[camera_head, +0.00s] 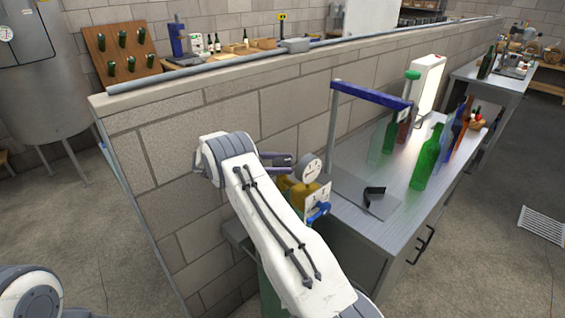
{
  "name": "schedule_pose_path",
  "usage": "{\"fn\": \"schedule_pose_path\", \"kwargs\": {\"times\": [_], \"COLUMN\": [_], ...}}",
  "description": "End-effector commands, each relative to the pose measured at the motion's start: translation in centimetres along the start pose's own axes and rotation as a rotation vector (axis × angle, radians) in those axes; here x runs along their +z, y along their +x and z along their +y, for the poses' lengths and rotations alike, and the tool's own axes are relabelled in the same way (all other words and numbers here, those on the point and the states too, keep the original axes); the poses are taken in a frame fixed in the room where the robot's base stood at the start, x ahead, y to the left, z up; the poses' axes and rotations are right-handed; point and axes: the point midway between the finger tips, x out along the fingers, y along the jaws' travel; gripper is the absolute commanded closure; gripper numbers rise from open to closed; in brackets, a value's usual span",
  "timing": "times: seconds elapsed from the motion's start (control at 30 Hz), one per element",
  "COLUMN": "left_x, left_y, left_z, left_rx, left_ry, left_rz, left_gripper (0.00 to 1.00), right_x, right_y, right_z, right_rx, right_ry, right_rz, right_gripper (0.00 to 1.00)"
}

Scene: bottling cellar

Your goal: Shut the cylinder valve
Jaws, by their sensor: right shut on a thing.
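The cylinder valve (299,194) is a brass-yellow fitting with a round white gauge (308,168) and a white card marked with dark signs beside it. A green cylinder (269,291) stands below, mostly hidden behind my right arm. My right gripper (284,162) reaches over the valve top from the left, beside the gauge. It is shut on the valve, though its fingertips and the gripped part are small and partly hidden. A blue part (319,212) sits just right of the valve. My left gripper is out of view.
A block wall (180,165) runs close behind the valve. A grey workbench (395,205) to the right carries a blue-armed stand (370,95), a black bracket (374,194), green bottles (427,158) and a lit panel (428,85).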

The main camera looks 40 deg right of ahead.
Motion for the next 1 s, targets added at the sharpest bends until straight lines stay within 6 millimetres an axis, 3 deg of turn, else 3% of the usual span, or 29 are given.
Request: {"fn": "schedule_pose_path", "kwargs": {"times": [0.2,0.23,0.27,0.77,1.0], "left_x": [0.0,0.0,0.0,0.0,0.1], "left_y": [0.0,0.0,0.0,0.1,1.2], "left_z": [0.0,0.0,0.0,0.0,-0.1], "left_rx": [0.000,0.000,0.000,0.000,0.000], "left_ry": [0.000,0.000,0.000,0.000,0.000], "left_rz": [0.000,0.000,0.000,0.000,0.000], "left_gripper": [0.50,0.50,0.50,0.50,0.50], "right_x": [-0.1,-0.1,-0.1,0.0,0.1], "right_y": [0.0,0.0,0.0,0.0,-0.1], "right_z": [0.0,0.0,0.0,0.0,0.0], "right_rx": [-0.001,-0.001,-0.001,-0.003,-0.076], "right_ry": [0.000,0.000,0.000,0.000,0.001], "right_rz": [0.001,0.001,0.001,0.001,0.001], "right_gripper": [0.82,0.19,0.15,0.15,0.15]}}
